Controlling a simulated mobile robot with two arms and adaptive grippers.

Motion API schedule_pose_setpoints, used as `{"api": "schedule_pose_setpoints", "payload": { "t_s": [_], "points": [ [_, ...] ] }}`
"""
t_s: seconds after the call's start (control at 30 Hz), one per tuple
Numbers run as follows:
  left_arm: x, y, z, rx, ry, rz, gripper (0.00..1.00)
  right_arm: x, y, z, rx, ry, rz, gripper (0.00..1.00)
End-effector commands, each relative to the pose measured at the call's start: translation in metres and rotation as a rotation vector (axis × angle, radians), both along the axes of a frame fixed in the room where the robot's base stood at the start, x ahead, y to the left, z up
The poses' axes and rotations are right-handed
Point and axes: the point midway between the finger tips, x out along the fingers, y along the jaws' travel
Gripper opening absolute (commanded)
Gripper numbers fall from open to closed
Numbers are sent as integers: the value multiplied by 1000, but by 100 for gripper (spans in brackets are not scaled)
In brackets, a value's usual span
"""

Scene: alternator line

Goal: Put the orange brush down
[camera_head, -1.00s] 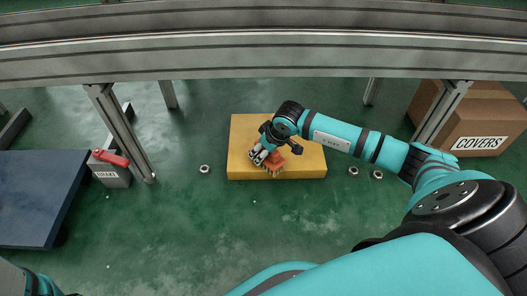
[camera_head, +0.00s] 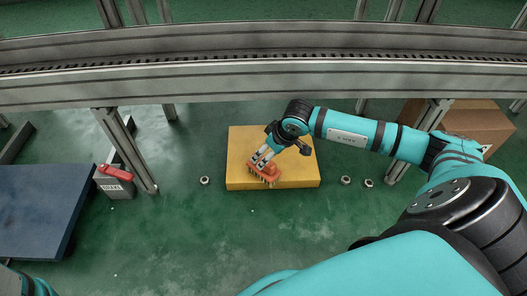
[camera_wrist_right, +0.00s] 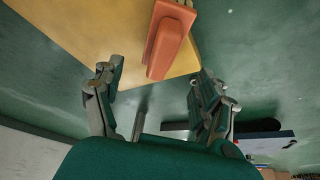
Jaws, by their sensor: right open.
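The orange brush (camera_head: 267,174) is on the yellow platform (camera_head: 238,150), near its front edge, with its bristles showing on the near side. My right gripper (camera_head: 262,157) is open just behind and above the brush. In the right wrist view the brush (camera_wrist_right: 170,38) lies ahead of the spread fingers of the right gripper (camera_wrist_right: 155,85), with visible space on both sides and no finger on it. My left gripper is not in view.
A large metal rail (camera_head: 260,82) crosses above the platform on posts. Loose nuts (camera_head: 205,181) lie on the green floor (camera_head: 200,235) on both sides. A grey box with a red-handled item (camera_head: 115,173) and a dark blue surface (camera_head: 40,200) are left. A cardboard box (camera_head: 480,125) stands right.

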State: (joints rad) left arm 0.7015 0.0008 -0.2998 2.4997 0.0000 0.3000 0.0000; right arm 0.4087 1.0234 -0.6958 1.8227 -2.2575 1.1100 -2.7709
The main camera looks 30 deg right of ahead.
Motion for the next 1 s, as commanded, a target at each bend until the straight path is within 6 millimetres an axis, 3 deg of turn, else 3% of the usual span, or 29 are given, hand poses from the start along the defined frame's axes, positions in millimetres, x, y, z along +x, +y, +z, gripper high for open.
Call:
{"api": "schedule_pose_setpoints", "payload": {
  "t_s": [0.03,0.2,0.47,0.57,0.67,0.77,0.87,0.9,0.97,1.0],
  "points": [
    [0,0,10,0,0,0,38,-4,-1,12,-2,2,1,74],
    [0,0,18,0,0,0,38,-11,-2,25,1,1,0,74],
    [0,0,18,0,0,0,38,-13,-2,27,2,1,0,74],
    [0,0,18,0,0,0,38,-12,6,29,33,0,-11,74],
    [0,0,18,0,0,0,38,-9,36,38,148,4,-49,74],
    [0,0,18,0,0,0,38,-7,94,61,379,30,-127,74],
    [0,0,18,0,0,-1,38,-11,172,108,714,126,-230,74],
    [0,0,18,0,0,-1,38,-15,203,134,857,189,-273,74],
    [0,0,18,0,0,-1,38,-26,246,177,1071,319,-332,74],
    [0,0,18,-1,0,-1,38,-35,271,208,1205,425,-366,74]
  ]
}}
